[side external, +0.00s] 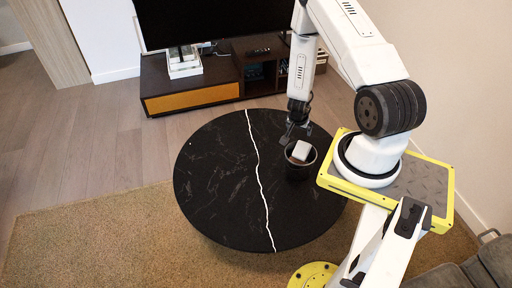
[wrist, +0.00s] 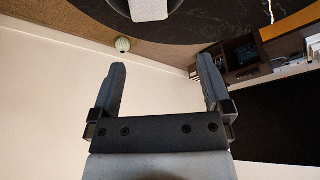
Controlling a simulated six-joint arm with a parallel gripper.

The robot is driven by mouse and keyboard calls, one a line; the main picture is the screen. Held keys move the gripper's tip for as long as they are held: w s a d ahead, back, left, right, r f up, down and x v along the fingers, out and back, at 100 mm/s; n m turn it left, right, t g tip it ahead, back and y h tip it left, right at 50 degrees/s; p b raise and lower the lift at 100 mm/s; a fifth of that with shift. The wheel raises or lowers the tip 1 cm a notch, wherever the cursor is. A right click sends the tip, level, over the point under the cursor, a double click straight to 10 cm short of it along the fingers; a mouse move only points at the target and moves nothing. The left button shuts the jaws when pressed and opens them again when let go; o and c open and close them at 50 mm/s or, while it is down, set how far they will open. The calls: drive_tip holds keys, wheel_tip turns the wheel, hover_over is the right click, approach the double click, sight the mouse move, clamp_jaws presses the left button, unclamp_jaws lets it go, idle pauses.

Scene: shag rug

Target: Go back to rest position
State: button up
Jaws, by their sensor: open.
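My gripper (side external: 292,133) is at the right part of the round black table in the side view, just beside and behind a dark round bowl (side external: 300,172). In the wrist view my gripper (wrist: 159,78) is open, its two dark fingers spread with nothing between them. A light grey block (side external: 301,151) sits in the bowl. The block also shows at the top edge of the wrist view (wrist: 148,9), apart from the fingertips, with part of the bowl's dark rim around it.
The round black table (side external: 215,180) with a white vein is otherwise bare. It stands on a brown rug (side external: 110,235). A low TV cabinet (side external: 190,88) and a black screen (side external: 210,18) stand behind it. A grey sofa (side external: 480,268) is at the lower right.

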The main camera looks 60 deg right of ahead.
drive_tip(key=w+a+r+n+t+y, duration=0.3)
drive_tip(key=w+a+r+n, duration=0.7)
drive_tip(key=a+r, duration=0.55)
drive_tip(key=s+a+r+n, duration=0.2)
drive_tip(key=a+r+n, duration=0.2)
drive_tip(key=a+r, duration=0.2)
drive_tip(key=s+a+r+n+y, duration=0.1)
drive_tip(key=s+a+r+n, duration=0.2)
drive_tip(key=a+r, duration=0.3)
drive_tip(key=shift+a+r+n+g, duration=0.3)
drive_tip(key=shift+a+n, duration=0.1)
drive_tip(key=shift+a, duration=0.65)
drive_tip(key=shift+f, duration=0.1)
